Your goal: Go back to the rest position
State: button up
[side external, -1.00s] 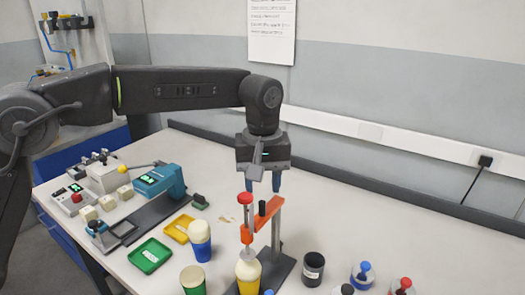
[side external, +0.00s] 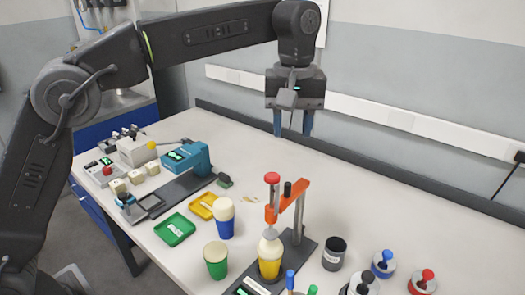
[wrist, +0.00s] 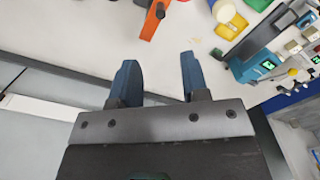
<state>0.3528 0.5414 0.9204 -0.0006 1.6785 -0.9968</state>
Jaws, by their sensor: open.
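My gripper (side external: 292,134) hangs in the air above the back of the table, its blue fingers pointing down, apart and empty. In the wrist view the two fingers (wrist: 160,78) also show spread with nothing between them. Below it stands a press with an orange arm (side external: 290,201), a red knob (side external: 272,178) and a metal post. A yellow cup with a cream top (side external: 270,262) stands under the press. The gripper touches nothing.
A blue cup (side external: 224,224) and a green cup (side external: 215,264) stand left of the press. Green (side external: 175,230) and yellow (side external: 203,206) trays and a teal device (side external: 187,158) lie further left. A black cup (side external: 334,253) and several knobbed pieces stand right. The table's back middle is clear.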

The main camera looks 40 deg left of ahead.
jog(key=s+a+r+m+t, duration=0.2)
jog(key=s+a+m+t, duration=0.15)
jog(key=s+a, duration=0.8)
jog(key=s+a+f+m+t, duration=0.2)
jog(key=s+a+f+m, duration=0.2)
jog(key=s+f, duration=0.6)
jog(key=s+a, duration=0.1)
jog(key=s, duration=0.2)
jog(key=shift+s+a, duration=0.35)
jog(key=shift+s, duration=0.05)
